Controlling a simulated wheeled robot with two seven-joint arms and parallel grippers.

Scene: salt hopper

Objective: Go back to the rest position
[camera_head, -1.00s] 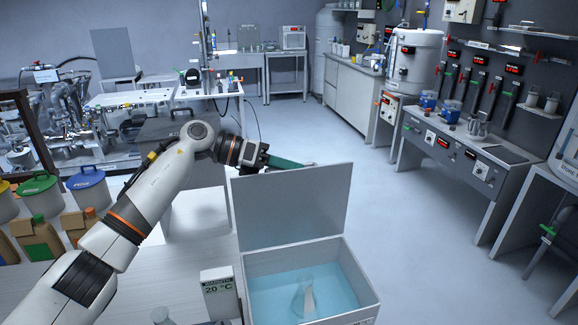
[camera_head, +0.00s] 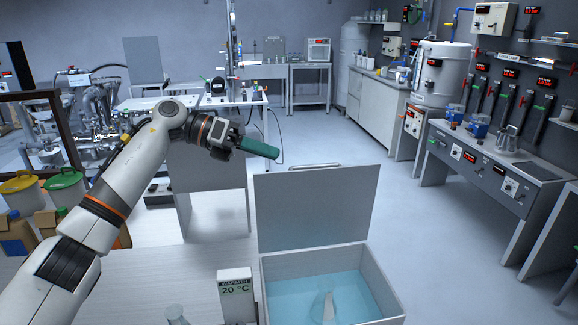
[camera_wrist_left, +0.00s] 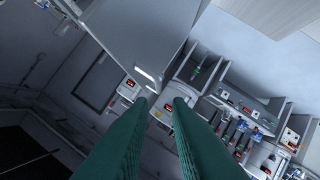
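My left gripper (camera_head: 276,154) has green fingers and hangs above the top left corner of the raised lid (camera_head: 316,212) of the water bath. In the left wrist view its two fingers (camera_wrist_left: 161,103) stand apart with nothing between them. The white bath box (camera_head: 398,313) is open, with blue water inside. A glass flask (camera_head: 323,303) with pale contents stands in the water. My right gripper is in neither view.
Lidded buckets (camera_head: 64,190) stand at the left. A bench with instruments (camera_head: 490,165) lines the right side. The floor between is clear.

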